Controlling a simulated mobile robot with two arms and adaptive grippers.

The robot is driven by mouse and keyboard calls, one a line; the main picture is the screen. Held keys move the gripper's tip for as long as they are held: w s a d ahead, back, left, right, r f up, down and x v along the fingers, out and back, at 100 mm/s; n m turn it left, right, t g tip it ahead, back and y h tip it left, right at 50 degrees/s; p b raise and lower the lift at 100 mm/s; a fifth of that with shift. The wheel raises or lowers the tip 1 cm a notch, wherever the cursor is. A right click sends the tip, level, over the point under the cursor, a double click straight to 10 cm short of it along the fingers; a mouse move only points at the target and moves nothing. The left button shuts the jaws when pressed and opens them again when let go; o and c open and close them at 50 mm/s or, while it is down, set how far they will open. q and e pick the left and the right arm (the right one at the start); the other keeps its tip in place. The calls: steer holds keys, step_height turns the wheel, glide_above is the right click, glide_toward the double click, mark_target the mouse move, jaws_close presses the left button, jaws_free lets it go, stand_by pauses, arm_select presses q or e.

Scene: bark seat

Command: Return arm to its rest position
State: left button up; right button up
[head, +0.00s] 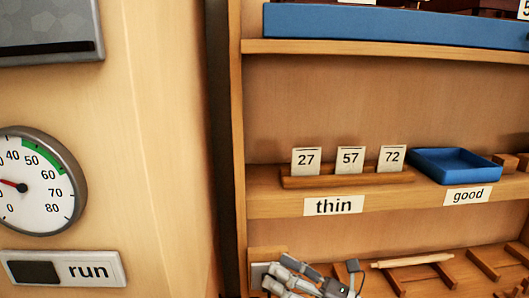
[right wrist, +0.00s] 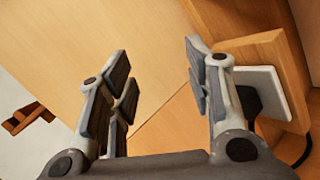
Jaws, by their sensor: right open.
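My right gripper (head: 312,278) shows at the bottom of the head view, in front of the lowest shelf near its left end. In the right wrist view its two fingers (right wrist: 165,95) stand wide apart with nothing between them. Wooden panels lie beyond the fingers. A pale flat plate (right wrist: 265,92) shows behind the right finger, beside a wooden edge; I cannot tell whether they touch. My left gripper is in neither view.
A wooden shelf unit (head: 240,140) fills the right. Its middle shelf holds a card rack (head: 345,179) with cards 27, 57 and 72, and a blue tray (head: 455,166). The lowest shelf has wooden slats (head: 483,264) and a rod (head: 412,261). A gauge (head: 40,180) is on the left wall.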

steer(key=w+d+m+t+h, duration=0.2)
steer(key=d+m+t+h, duration=0.95)
steer(key=m, duration=1.15)
steer(key=s+d+f+m+g+h, duration=0.3)
steer(key=d+f+m+g+h, duration=0.1)
steer(key=f+m, duration=0.25)
steer(key=s+d+f+m+g+h, duration=0.4)
steer(key=f+m, duration=0.1)
steer(key=f, duration=0.3)
steer(key=s+a+f+m+g+y, duration=0.1)
steer(key=s+a+f+m+g, duration=0.15)
steer(key=s+f+g, duration=0.55)
steer(key=s+a+f+m+g+y, duration=0.15)
steer(key=s+f+m, duration=0.35)
steer(key=s, duration=0.8)
step_height(320, 180, down, 26)
steer(key=s+d+n+g, duration=0.1)
steer(key=g, duration=0.1)
steer(key=s+d+f+g, duration=0.1)
steer(key=s+d+f, duration=0.2)
steer(key=s+f, duration=1.3)
steer(key=shift+s+n, duration=0.3)
steer(key=shift+s, duration=0.1)
